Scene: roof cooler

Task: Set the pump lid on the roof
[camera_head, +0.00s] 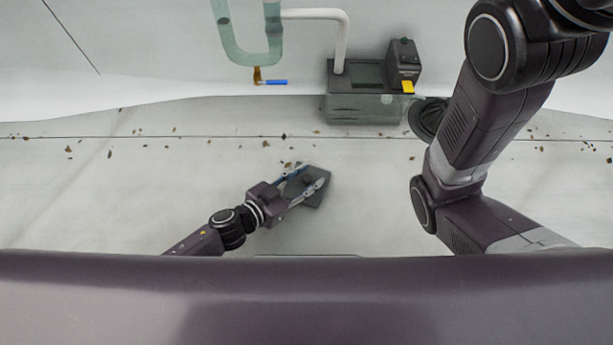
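The pump lid (318,197) is a flat dark grey piece with a small round knob, below the middle of the head view. It appears to lie on the pale roof (380,215), but whether it touches it is hard to tell. My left gripper (311,174) is over the lid, its two fingers spread apart on either side of the knob. They partly hide the lid. The dark pump box (366,109) stands farther back with a rectangular recess in its top. My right arm shows on the right; its gripper is out of view.
A white pipe (340,35) enters the pump box. A greenish U-shaped pipe (247,55) hangs left of it, with a blue-handled valve (275,82) below. A round black item (428,118) is beside the box. Dry leaves are scattered around; the roof's left side is otherwise clear.

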